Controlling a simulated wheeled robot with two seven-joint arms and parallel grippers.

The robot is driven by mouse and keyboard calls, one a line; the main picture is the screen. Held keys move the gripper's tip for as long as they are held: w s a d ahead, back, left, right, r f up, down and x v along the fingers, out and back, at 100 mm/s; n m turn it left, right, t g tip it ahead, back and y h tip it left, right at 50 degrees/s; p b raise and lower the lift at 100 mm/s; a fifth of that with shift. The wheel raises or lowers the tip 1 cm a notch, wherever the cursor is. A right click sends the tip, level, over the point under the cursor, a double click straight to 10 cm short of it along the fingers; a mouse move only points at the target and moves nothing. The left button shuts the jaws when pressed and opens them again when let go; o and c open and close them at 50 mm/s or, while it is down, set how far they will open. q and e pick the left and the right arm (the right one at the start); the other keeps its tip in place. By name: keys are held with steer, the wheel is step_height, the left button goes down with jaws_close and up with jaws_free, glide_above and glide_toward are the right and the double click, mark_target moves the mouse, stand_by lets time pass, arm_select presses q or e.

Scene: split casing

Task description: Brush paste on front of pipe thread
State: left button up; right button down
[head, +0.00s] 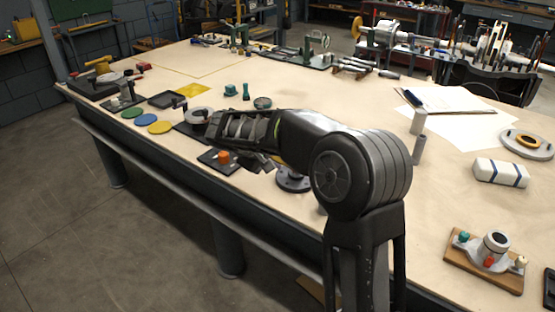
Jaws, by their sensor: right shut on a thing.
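My right gripper (213,126) reaches in from the lower right, over the near edge of the bench. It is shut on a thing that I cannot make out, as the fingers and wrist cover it. I cannot pick out a brush or a pipe thread for certain. A white ring-shaped part (197,114) on a dark pad lies just beyond the fingertips. A dark plate with an orange piece (223,157) lies below the gripper. A small dark round container (262,103) and a teal part (246,92) stand behind it. My left gripper is out of view.
The wooden bench (330,105) holds coloured discs (159,127) and a yellow sheet (193,90) at left. Grey cylinders (418,121), a striped white block (501,172) and a fixture on a wooden board (484,262) are at right.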

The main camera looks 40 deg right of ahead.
steer(key=shift+f, duration=0.15)
steer(key=shift+f+b, duration=0.75)
steer(key=shift+b, duration=0.05)
steer(key=shift+r, duration=0.1)
steer(key=shift+r+p, duration=0.5)
steer(key=shift+r, duration=0.3)
steer(key=shift+f, duration=0.1)
steer(key=shift+f+b, duration=0.75)
steer(key=shift+r, duration=0.15)
